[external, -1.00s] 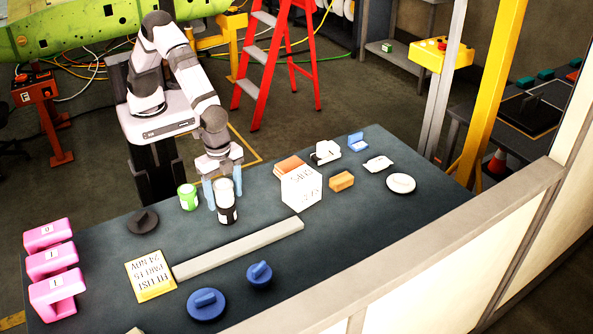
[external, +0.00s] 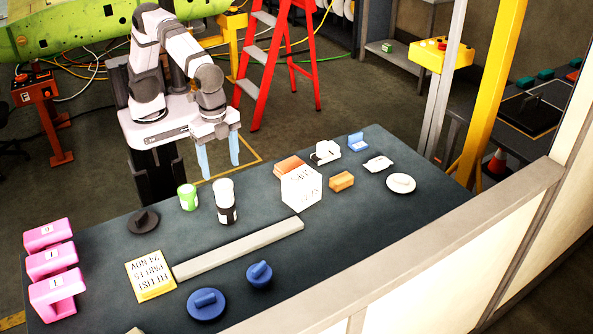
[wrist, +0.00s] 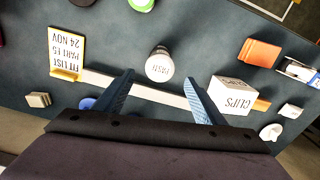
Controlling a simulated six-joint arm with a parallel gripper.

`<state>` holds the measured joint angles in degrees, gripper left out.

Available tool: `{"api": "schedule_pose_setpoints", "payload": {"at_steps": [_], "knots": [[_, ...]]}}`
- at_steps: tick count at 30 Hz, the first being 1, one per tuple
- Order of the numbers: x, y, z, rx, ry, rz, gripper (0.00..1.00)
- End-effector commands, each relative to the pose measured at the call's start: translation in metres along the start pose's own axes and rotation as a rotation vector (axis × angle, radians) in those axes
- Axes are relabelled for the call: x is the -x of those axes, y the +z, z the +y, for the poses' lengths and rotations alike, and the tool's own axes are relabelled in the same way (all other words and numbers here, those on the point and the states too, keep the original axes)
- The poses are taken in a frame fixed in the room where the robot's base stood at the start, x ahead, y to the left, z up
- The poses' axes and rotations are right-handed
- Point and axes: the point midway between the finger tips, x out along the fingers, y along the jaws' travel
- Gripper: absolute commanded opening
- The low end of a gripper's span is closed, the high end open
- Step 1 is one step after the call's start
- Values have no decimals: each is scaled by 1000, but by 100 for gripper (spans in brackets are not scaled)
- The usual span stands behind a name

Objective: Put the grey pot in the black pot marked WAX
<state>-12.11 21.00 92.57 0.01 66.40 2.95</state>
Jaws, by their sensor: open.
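The pale grey pot (external: 223,190) stands upright on top of the black pot (external: 227,215), seemingly seated in its mouth; how deep it sits I cannot tell. The black pot stands on the dark table and has a pale label, too small to read in the external view. In the wrist view the grey pot (wrist: 158,66) carries dark lettering and hides most of the black pot. My gripper (external: 221,170) is open and empty, above and behind the grey pot and apart from it. Its two blue fingers show spread in the wrist view (wrist: 158,79).
A green pot (external: 188,198) stands just left of the pots. A white CLIPS box (external: 302,188) is to the right. A long grey bar (external: 240,248) lies in front, with blue knobbed pieces (external: 207,304) beyond it. A dark round piece (external: 143,221) lies at left.

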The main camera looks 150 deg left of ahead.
Motion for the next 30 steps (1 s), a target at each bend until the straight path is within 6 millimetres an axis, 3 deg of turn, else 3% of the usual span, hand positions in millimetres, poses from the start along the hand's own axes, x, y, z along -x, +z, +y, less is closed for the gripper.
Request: {"api": "schedule_pose_setpoints", "payload": {"at_steps": [12, 17, 23, 30], "knots": [[9, 1, 1, -1, 0, 0, 64], [4, 15, 8, -14, 0, -1, 64], [-16, 62, 30, -57, 1, -3, 64], [-50, 141, 51, -116, 1, 1, 64]]}}
